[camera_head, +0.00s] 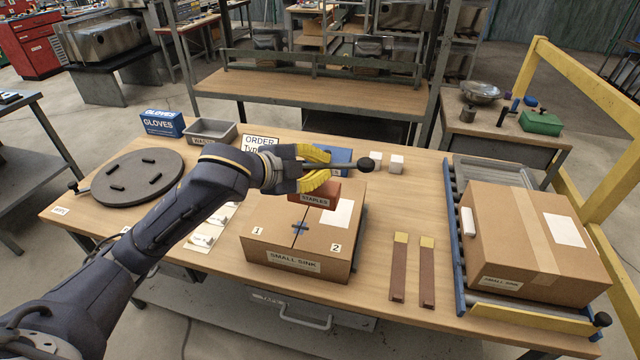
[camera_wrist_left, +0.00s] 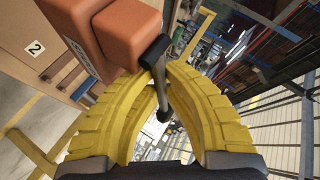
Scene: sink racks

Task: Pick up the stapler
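The stapler (camera_head: 315,197) is an orange-red block with a label on its side and a dark handle ending in a round black knob. It shows over the cardboard box marked SMALL SINK (camera_head: 290,261); whether it touches the box top I cannot tell. My left gripper (camera_head: 326,168) comes in from the left with its yellow fingers around the dark handle. In the left wrist view the orange body (camera_wrist_left: 125,30) is beside the fingertips, and the handle passes between the closed-in fingers (camera_wrist_left: 160,85). My right gripper is not in view.
A second cardboard box (camera_head: 530,240) stands on the roller rack at right. Two brown strips (camera_head: 427,275) lie between the boxes. A round dark turntable (camera_head: 138,177), a grey bin (camera_head: 210,131), a blue gloves box (camera_head: 162,123) and white cubes (camera_head: 396,163) are around the wooden table.

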